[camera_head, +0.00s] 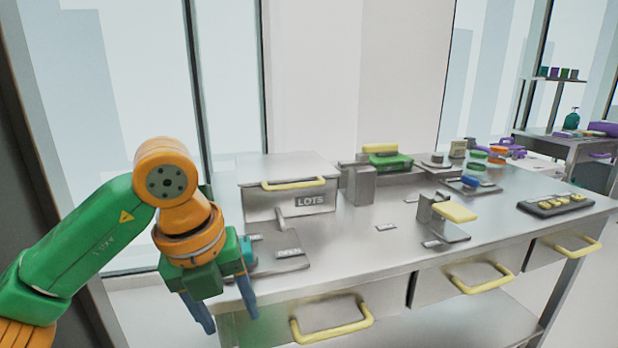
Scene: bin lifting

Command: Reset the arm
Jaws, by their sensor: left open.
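My left arm, green and orange, comes in from the left in the head view. My left gripper (225,310) points down with its two blue fingers spread apart. It is open and nothing shows between the fingers. It hangs in front of the left end of the metal table (370,245), close to the table's front edge. My right arm and right gripper are not in view.
A metal bin labelled LOTS (270,208) with a yellow handle stands at the table's back left. A flat plate with an upright lever (282,245) lies before it. Drawers with yellow handles (335,325) line the front. A black tray (555,204) lies at right.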

